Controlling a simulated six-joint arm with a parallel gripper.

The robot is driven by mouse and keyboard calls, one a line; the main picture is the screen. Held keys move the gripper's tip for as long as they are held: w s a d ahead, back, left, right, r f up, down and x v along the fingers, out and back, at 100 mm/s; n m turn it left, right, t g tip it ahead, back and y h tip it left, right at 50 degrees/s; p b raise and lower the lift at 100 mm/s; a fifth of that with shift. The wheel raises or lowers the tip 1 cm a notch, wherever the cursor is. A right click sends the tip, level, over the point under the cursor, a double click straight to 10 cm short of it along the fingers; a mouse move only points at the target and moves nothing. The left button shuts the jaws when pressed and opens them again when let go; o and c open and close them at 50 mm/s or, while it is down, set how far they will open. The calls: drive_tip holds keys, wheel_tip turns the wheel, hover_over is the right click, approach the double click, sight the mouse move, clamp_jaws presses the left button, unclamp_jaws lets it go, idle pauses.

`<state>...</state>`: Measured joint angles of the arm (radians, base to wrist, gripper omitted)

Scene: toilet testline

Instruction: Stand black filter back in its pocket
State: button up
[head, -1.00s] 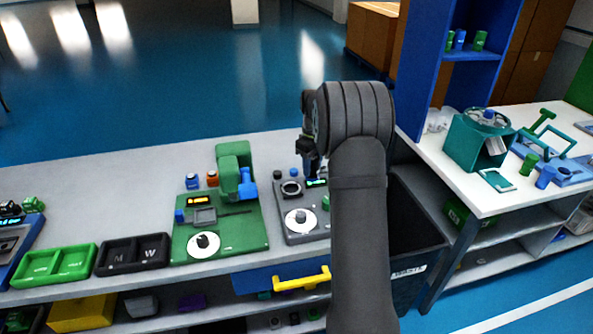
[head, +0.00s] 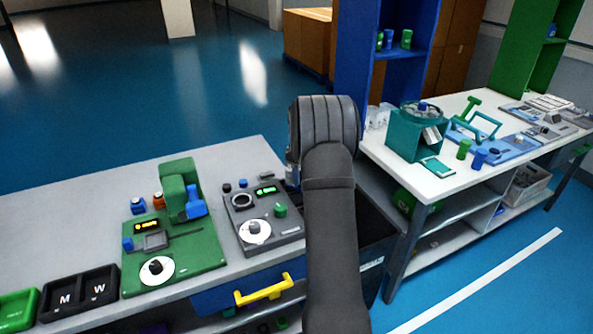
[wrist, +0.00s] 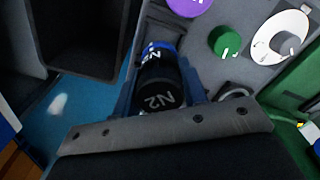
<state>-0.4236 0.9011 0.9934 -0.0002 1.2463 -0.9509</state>
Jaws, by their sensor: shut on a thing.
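In the wrist view my gripper (wrist: 158,78) is shut on the black filter (wrist: 160,88), a dark cylinder marked N2 with a blue band near its far end. One blue finger is on each side of it. In the head view my arm hides the gripper and the filter. The grey panel (head: 283,229) stands just left of my arm, with a dark ring (head: 243,201), a white dial and a green knob. The wrist view shows part of this panel right of the filter. I cannot tell which spot is the filter's pocket.
A green station (head: 175,250) stands left of the grey panel. A dark bin (head: 372,240) is right of my arm, between the grey bench and a white table (head: 400,165) with a teal box (head: 415,137). A yellow handle (head: 264,289) sticks out at the bench front.

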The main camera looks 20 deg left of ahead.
drive_tip(key=shift+f, duration=2.4)
drive_tip(key=shift+f, duration=0.25)
drive_tip(key=o, duration=1.2)
drive_tip(key=shift+c, duration=0.2)
drive_tip(key=shift+r, duration=0.1)
wheel_tip(320, 180, up, 17)
drive_tip(key=shift+r, duration=0.1)
wheel_tip(320, 180, down, 17)
drive_tip(key=shift+f, duration=0.15)
